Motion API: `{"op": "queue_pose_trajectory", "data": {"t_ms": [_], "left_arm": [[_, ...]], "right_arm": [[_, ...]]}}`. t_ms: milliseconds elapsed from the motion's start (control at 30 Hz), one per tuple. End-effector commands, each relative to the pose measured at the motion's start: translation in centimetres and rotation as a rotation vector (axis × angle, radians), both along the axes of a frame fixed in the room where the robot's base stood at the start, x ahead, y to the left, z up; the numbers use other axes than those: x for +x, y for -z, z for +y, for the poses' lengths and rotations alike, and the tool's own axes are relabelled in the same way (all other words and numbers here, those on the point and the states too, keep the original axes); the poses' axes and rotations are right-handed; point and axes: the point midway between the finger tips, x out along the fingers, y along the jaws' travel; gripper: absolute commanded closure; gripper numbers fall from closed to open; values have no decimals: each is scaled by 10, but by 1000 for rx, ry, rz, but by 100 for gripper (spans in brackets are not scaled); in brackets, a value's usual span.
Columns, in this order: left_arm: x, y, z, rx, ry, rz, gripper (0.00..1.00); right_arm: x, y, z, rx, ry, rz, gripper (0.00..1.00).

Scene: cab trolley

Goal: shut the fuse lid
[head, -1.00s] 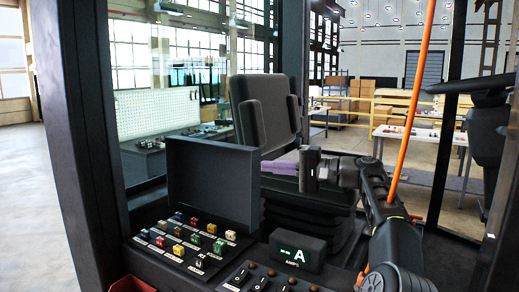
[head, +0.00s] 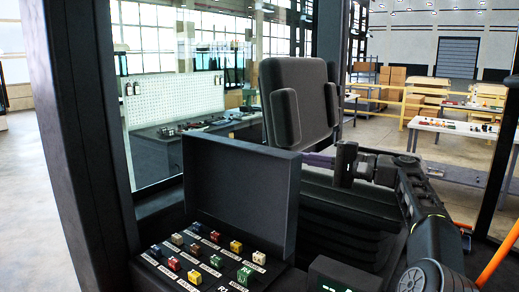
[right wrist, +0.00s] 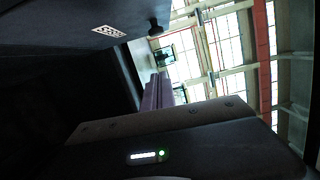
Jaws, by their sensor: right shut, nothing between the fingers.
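The fuse lid (head: 240,193) is a dark flat panel. It stands open and nearly upright at the back of the fuse box, above rows of coloured fuses (head: 190,262). My right gripper (head: 318,160) is beside the lid's top right corner, its purple fingers pointing left and partly hidden by the lid's edge. I cannot tell whether they touch it. In the right wrist view the purple fingers (right wrist: 154,93) are together and hold nothing. My left gripper is not in view.
The black seat (head: 297,98) stands behind the lid. A small dark display box (head: 342,274) is right of the fuses. An orange pole (head: 497,258) is at the far right. A dark surface with a white label (right wrist: 108,31) shows in the right wrist view.

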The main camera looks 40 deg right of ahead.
Motion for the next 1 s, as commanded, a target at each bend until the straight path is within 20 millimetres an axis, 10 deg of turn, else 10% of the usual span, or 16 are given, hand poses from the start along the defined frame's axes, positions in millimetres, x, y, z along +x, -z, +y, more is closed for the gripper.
{"op": "queue_pose_trajectory", "data": {"t_ms": [567,1000], "left_arm": [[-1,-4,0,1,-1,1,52],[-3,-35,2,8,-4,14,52]], "right_arm": [[8,-2,4,0,0,-1,100],[77,-7,42,2,-4,0,100]]}}
